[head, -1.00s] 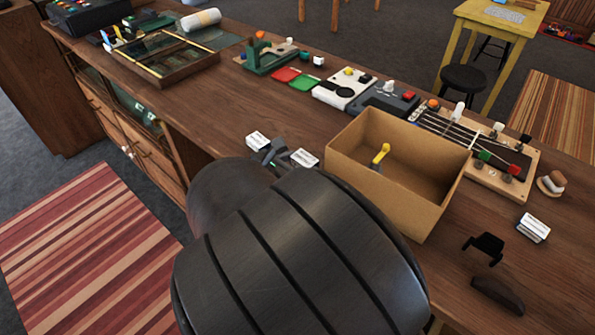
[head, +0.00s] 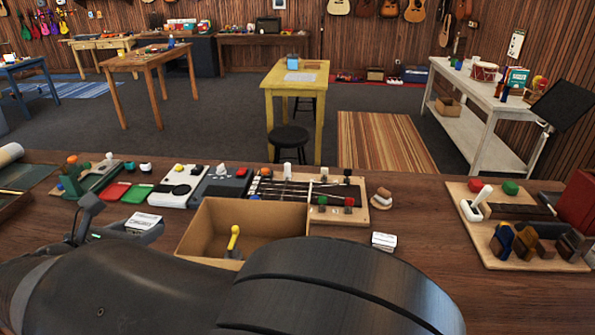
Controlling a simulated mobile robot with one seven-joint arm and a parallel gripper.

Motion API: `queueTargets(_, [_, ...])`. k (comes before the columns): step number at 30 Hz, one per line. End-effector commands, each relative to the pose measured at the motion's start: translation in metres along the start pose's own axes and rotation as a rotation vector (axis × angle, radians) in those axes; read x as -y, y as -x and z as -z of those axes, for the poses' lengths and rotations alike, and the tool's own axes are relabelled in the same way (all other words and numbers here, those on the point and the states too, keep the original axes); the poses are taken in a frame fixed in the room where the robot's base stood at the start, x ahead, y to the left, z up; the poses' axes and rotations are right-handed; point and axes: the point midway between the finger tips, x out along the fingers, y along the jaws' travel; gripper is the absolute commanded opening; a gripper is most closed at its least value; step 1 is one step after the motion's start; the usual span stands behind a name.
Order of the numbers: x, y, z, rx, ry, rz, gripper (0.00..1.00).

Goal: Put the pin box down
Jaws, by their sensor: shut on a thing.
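My gripper (head: 116,223) is at the left, low over the wooden counter, with its dark fingers partly hidden by my arm. It is shut on a small white box with dark print, the pin box (head: 143,221), whose top shows by the fingers. Whether the box touches the counter cannot be told. A similar small white box (head: 384,241) stands on the counter to the right of the open cardboard box (head: 268,213).
The cardboard box holds a yellow-handled tool (head: 233,238). Behind stand a ukulele jig (head: 310,195), pedal-like devices (head: 180,187) and red and green trays (head: 125,191). A tool board (head: 520,225) is at right. Bare counter (head: 425,215) lies between.

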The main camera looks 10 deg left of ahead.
Motion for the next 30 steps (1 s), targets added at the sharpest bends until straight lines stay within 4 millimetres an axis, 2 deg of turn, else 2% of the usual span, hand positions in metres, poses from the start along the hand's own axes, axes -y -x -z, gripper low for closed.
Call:
queueTargets(5, [0.032,-0.049,-0.021,0.001,-0.029,0.07,0.32])
queueTargets(9, [0.072,-0.097,-0.042,0.0,-0.059,0.143,0.32])
queueTargets(14, [0.125,-0.147,-0.063,0.0,-0.094,0.226,0.32])
queueTargets(21, [0.216,-0.208,-0.087,0.0,-0.145,0.349,0.32])
queueTargets(26, [0.283,-0.239,-0.098,0.0,-0.178,0.431,0.32])
queueTargets(30, [0.345,-0.259,-0.105,0.0,-0.208,0.502,0.32])
